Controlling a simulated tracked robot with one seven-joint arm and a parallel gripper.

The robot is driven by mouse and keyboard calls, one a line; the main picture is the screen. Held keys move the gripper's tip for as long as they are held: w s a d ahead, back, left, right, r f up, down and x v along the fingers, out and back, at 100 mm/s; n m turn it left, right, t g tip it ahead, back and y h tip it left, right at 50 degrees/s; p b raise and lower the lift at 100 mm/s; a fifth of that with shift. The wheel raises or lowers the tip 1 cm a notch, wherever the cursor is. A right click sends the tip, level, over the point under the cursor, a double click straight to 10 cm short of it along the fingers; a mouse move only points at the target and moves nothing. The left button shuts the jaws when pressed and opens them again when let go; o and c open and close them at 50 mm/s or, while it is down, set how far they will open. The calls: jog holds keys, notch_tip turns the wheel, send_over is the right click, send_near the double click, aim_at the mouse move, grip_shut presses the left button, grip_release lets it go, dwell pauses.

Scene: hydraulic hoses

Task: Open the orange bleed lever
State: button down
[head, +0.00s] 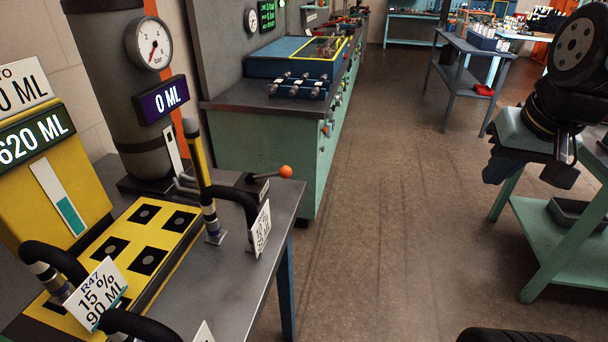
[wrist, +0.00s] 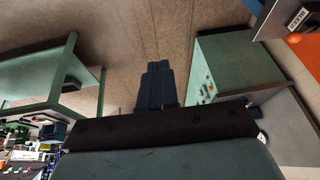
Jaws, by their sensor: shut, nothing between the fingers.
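The bleed lever is a dark rod with an orange ball (head: 286,171) at its tip, mounted at the far right corner of the grey bench on the left in the head view. The rod slopes up to the right from its base. In the wrist view the orange ball (wrist: 292,39) shows at the top right edge, below a small label plate. My gripper (wrist: 157,72) has its two dark fingers together and holds nothing. It is well apart from the lever, over open floor in the wrist view. In the head view my arm stands at the far right, across the aisle from the lever.
Black hoses with tags, such as the R47 tag (head: 96,294), and a yellow-black upright tube (head: 197,160) stand near the lever. A pressure gauge (head: 150,43) and a 0 ML display (head: 161,99) are behind. A green table (head: 560,240) is at right. The aisle floor is clear.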

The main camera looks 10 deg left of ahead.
jog(key=w+a+f+m+g+y, duration=0.3)
jog(key=w+a+f+m+y, duration=0.5)
jog(key=w+a+f+y, duration=0.4)
jog(key=w+a+f+m+g+y, duration=0.3)
jog(key=w+a+f+m+y, duration=0.45)
jog(key=a+f, duration=0.4)
jog(key=r+x, duration=0.1)
jog(key=x, duration=0.9)
jog(key=shift+s+r, duration=0.15)
jog(key=shift+r, duration=0.3)
jog(key=shift+y, duration=0.25)
